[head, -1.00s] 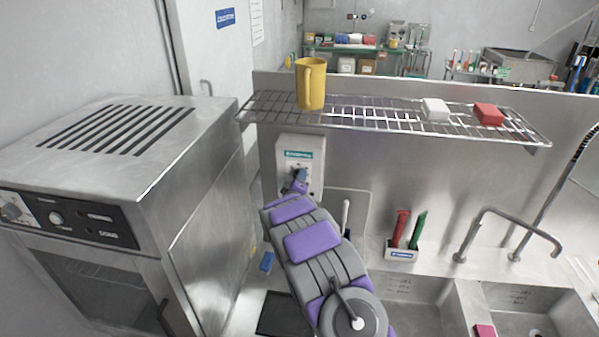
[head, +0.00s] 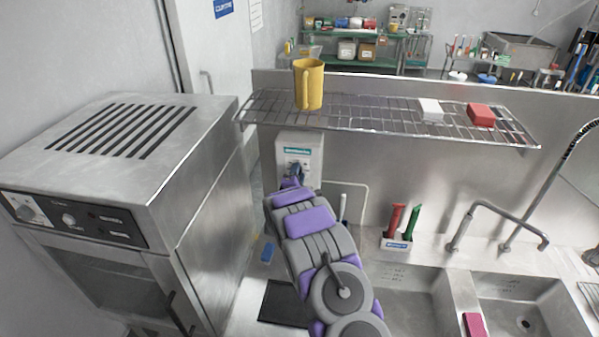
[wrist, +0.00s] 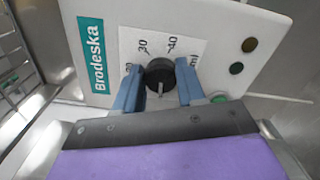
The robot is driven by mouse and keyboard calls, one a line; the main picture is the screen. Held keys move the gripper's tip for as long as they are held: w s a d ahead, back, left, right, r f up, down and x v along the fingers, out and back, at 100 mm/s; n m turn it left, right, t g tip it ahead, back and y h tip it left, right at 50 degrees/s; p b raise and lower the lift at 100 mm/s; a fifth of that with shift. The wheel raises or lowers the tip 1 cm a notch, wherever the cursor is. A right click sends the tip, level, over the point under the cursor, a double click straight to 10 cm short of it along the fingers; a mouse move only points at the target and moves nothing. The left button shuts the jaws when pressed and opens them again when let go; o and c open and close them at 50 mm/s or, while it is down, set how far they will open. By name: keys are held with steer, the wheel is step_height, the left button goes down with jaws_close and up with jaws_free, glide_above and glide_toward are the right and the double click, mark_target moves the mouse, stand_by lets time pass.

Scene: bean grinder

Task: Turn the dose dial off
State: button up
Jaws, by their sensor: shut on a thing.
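The bean grinder (head: 312,150) is a white box with a teal label, standing against the steel back wall below the wire shelf. In the wrist view the grinder's front (wrist: 195,30) shows a teal "Brodeska" label and a printed scale around a black round dose dial (wrist: 160,75). A light pointer line on the dial points down in that view. My gripper (wrist: 158,92) has its two blue fingers on either side of the dial, shut on it. In the head view my arm hides the dial and most of the gripper.
A wire shelf (head: 375,118) above the grinder holds a yellow jug (head: 309,84), a white block and a red block. A steel oven (head: 130,180) stands at left. A holder (head: 397,243) with red and green handles and sinks are at right.

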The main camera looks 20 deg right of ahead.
steer(key=shift+a+f+n, duration=0.3)
steer(key=shift+f+n, duration=0.05)
steer(key=shift+n, duration=0.25)
steer(key=shift+f, duration=0.1)
steer(key=o, duration=1.1)
steer(key=shift+w+a, duration=0.1)
steer(key=shift+c, duration=0.2)
steer(key=shift+r, duration=0.3)
steer(key=shift+s, duration=0.2)
steer(key=b+v, duration=0.1)
steer(key=v, duration=1.6)
steer(key=shift+b, duration=0.35)
steer(key=shift+a, duration=0.15)
